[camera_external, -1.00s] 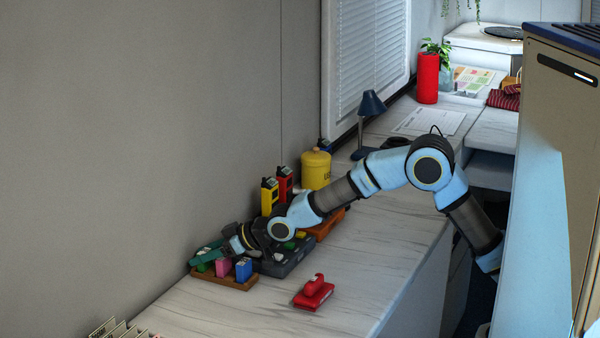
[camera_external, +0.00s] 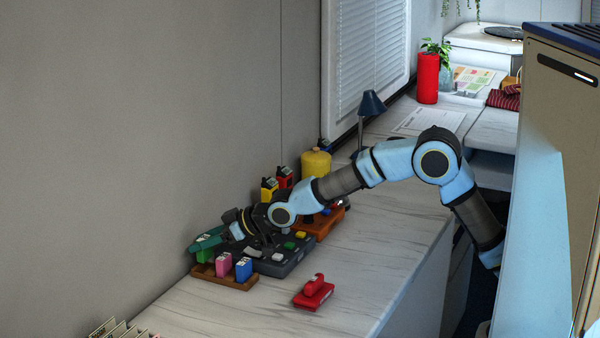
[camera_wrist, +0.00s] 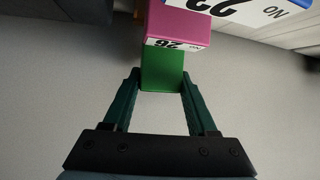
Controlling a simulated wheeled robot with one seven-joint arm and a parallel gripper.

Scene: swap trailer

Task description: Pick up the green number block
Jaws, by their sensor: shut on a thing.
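The green number block (camera_external: 205,255) is at the left end of the wooden tray (camera_external: 226,281), and appears slightly raised above it in the external view. My gripper (camera_external: 200,243) reaches it from above and is shut on it. In the wrist view the green block (camera_wrist: 162,72) sits between the two green fingers of my gripper (camera_wrist: 160,85). A pink number block (camera_external: 223,264) stands beside it in the tray, with a blue number block (camera_external: 243,269) to the right. In the wrist view the pink block (camera_wrist: 178,25) covers part of the green one.
A dark grey case (camera_external: 288,262) lies right behind the tray. A red stapler-like item (camera_external: 314,292) lies on the counter in front. Yellow and red devices (camera_external: 268,190) and a yellow canister (camera_external: 316,168) stand along the wall.

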